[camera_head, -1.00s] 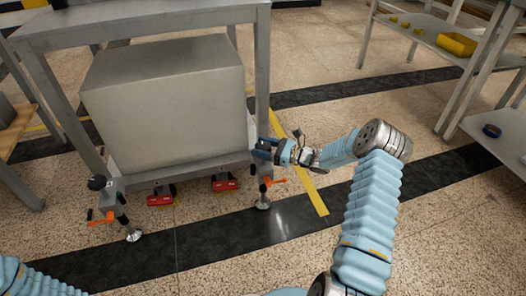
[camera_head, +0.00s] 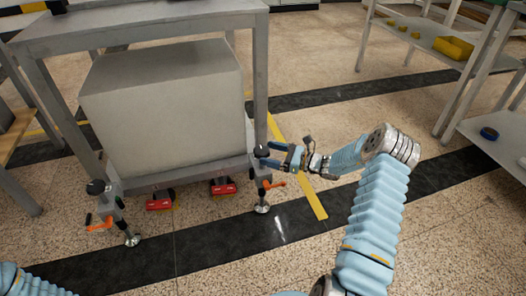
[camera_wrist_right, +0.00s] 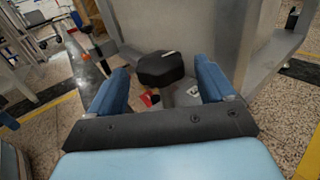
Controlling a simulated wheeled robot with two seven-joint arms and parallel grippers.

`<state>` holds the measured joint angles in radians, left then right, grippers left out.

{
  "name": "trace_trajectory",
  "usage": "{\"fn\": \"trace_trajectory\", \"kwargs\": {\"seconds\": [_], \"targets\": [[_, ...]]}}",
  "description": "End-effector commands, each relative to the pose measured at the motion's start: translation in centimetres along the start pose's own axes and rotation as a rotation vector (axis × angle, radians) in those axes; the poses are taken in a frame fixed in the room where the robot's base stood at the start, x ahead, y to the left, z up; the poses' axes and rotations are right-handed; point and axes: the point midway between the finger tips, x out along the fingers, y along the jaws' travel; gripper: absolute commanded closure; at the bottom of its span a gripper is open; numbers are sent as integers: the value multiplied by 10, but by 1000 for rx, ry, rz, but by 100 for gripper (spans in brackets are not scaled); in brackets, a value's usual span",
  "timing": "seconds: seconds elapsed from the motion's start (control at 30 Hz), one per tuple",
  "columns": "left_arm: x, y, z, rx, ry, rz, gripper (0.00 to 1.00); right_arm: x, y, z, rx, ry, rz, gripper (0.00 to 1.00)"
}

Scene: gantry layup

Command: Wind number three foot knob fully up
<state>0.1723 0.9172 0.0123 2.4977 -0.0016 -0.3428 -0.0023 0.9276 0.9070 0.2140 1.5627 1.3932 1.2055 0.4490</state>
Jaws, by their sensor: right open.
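A black foot knob (camera_head: 261,151) tops the right-hand front foot of the grey frame; it also shows in the right wrist view (camera_wrist_right: 160,68). Its round metal foot pad (camera_head: 262,208) is on the floor. My right gripper (camera_head: 270,155) is open beside this knob. In the wrist view, the knob is just ahead of the gap between the blue fingers (camera_wrist_right: 162,85), with nothing held. Another black knob (camera_head: 96,187) tops the left-hand front foot. I cannot read a number on either knob. My left gripper is out of view.
Red blocks (camera_head: 223,186) sit under the frame. A large grey box (camera_head: 165,105) fills the frame's middle. A shelf with a yellow bin (camera_head: 455,47) stands at the upper right. Floor right of the foot is open.

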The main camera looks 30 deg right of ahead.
Motion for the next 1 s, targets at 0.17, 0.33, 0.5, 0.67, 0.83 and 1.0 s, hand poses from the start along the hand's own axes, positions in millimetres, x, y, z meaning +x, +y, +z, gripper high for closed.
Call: {"fn": "trace_trajectory", "kwargs": {"seconds": [0.17,0.33,0.5,0.67,0.83,1.0], "targets": [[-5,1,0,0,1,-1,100,-47,-1,1,-1,2,-3,17],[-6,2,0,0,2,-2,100,-81,-1,1,-1,2,-3,17],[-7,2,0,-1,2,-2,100,-98,0,0,-1,1,-1,17],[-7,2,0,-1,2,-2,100,-101,0,0,-1,1,0,17],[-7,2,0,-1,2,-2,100,-101,0,0,-1,1,0,17],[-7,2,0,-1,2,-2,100,-101,0,0,-1,1,0,17]]}}
